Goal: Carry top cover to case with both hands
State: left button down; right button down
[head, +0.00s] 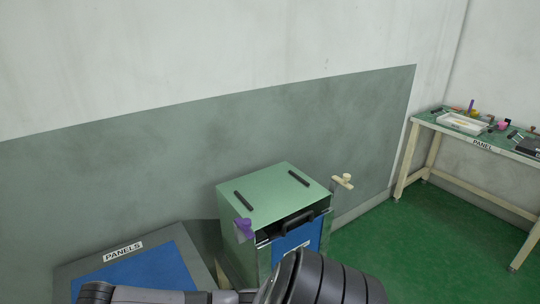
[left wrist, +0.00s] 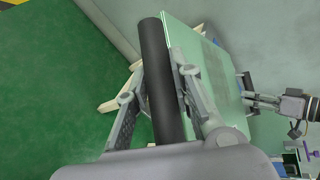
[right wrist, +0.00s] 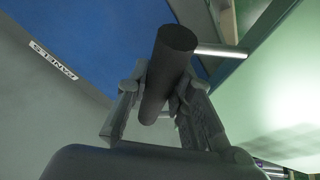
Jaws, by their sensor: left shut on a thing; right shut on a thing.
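In the left wrist view, my left gripper (left wrist: 158,70) is shut on a black bar handle beside the pale green top cover (left wrist: 208,75). My other gripper (left wrist: 270,103) shows at the right of that view, near a dark handle at the cover's far side. In the right wrist view, my right gripper (right wrist: 163,80) is shut on a black bar handle with a metal post, beside the pale green cover (right wrist: 285,90). In the head view, a green box (head: 275,195) has two dark bars on top. I cannot tell whether its top is the same cover. Neither gripper's fingertips show there.
A blue-topped stand labelled PANELS (head: 122,252) is at the lower left. A purple item (head: 244,229) is at the box's left corner, and a cream piece (head: 343,181) is at its right. A workbench (head: 480,146) holds a tray and small parts. Green floor (head: 440,220) is clear between.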

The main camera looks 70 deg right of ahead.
aim_at(272, 189)
jog(key=k+z, duration=0.35)
jog(key=k+l+z, duration=0.2)
jog(key=z, duration=0.2)
jog(key=k+l, duration=0.05)
jog(key=k, duration=0.05)
